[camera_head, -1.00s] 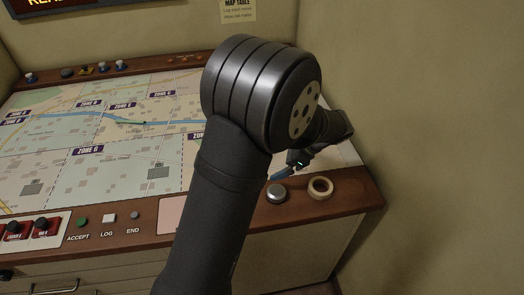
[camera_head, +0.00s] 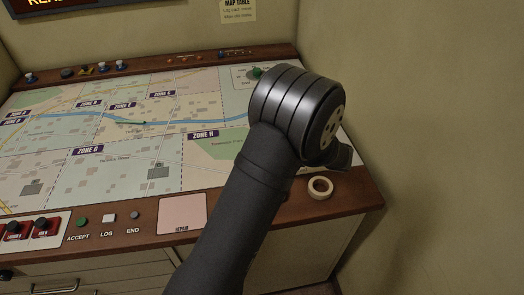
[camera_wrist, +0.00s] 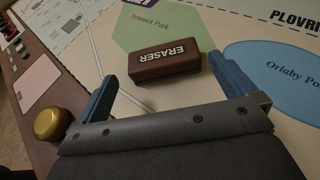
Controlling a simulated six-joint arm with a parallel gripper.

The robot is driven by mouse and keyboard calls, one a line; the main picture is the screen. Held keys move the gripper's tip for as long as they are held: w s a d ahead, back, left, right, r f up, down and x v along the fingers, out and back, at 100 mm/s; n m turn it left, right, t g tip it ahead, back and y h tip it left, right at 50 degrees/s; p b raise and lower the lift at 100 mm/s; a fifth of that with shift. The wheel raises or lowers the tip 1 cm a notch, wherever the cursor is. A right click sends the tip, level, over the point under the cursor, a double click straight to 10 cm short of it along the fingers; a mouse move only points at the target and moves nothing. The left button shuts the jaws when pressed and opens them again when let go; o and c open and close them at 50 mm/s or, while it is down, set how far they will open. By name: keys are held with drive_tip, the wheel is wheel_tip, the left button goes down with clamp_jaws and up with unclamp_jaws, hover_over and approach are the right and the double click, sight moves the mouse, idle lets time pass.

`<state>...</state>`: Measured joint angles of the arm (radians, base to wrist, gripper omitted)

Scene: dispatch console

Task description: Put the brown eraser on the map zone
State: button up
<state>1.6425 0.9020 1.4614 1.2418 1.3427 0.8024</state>
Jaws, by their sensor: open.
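The brown eraser (camera_wrist: 165,62) lies on the map in the wrist view, its white "ERASER" lettering facing up. It rests partly on a green park area. My gripper (camera_wrist: 163,68) is open, with its two blue fingers either side of the eraser's near end and no visible contact. I cannot tell its height above the map. The map (camera_head: 75,150), with several labelled zones, covers the console top in the head view; I cannot tell which zone is meant. My arm hides the eraser and most of my gripper in the head view.
A round brass-coloured knob (camera_wrist: 53,125) shows beside my gripper in the wrist view. A pink repair pad (camera_head: 182,214) and buttons line the front edge. A wall (camera_head: 430,130) stands close at the right.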

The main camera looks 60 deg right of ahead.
drive_tip(key=shift+x, duration=3.35)
drive_tip(key=shift+f, duration=0.15)
drive_tip(key=c, duration=0.7)
wheel_tip(320, 180, up, 4)
drive_tip(key=shift+d+r, duration=0.1)
drive_tip(key=shift+r, duration=0.1)
drive_tip(key=a+r+v, duration=0.1)
drive_tip(key=a+v, duration=0.1)
drive_tip(key=v, duration=1.1)
drive_tip(key=shift+w+r, duration=0.15)
drive_tip(key=shift+r, duration=0.2)
